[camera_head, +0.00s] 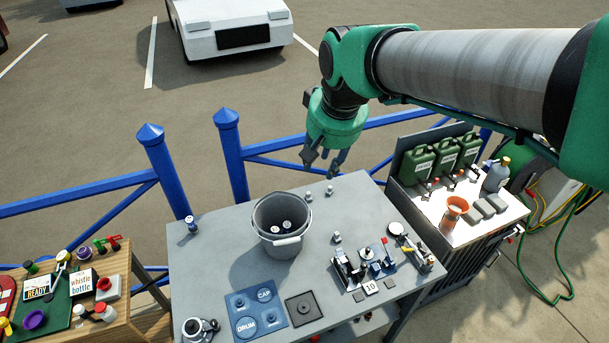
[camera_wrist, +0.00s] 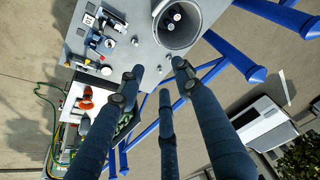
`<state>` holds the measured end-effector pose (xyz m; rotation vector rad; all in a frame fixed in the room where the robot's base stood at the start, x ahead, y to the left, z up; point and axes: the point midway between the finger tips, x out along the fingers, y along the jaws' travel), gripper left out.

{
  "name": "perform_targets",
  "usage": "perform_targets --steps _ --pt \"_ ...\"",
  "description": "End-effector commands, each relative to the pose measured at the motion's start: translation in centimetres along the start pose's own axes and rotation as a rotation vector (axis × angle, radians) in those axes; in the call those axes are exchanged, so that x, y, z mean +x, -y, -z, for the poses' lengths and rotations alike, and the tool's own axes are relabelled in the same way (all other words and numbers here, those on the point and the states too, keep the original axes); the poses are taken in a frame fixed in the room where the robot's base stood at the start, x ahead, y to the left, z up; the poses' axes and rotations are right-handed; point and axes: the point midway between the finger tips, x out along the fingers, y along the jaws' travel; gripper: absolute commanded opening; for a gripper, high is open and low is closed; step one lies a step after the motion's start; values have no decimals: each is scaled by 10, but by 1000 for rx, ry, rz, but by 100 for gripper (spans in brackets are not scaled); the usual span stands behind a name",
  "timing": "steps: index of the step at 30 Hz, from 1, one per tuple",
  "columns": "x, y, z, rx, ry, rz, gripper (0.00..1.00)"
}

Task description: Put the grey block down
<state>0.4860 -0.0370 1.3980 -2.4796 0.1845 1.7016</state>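My gripper (camera_head: 324,160) hangs above the far edge of the grey table, behind the bucket. Its dark fingers are spread apart with nothing between them, and the wrist view shows the same empty gap (camera_wrist: 158,78). Several grey blocks (camera_head: 484,209) lie in a row on the white-topped cabinet at the right, away from my gripper. I cannot tell which one the task names. A dark grey square plate (camera_head: 303,309) with a round middle lies on the grey table (camera_head: 333,212) near its front.
A grey bucket (camera_head: 282,247) with small round-topped things inside stands on the table. A blue tray marked DRUM and CAP (camera_head: 256,312) lies in front. Small metal mechanisms (camera_head: 358,268) stand at the right. An orange cup (camera_head: 454,212) and green canisters (camera_head: 443,158) are on the cabinet. Blue railings (camera_head: 230,150) run behind.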

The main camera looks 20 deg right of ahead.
Motion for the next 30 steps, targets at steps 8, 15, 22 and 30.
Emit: perform_targets --steps 8,15,22,30 --pt "-26 7 -71 -76 -56 18 35" --pt "-33 8 -126 -136 -98 31 35" --pt "-33 8 -156 -168 -120 38 35" --pt "-32 8 -161 -174 -123 39 35"
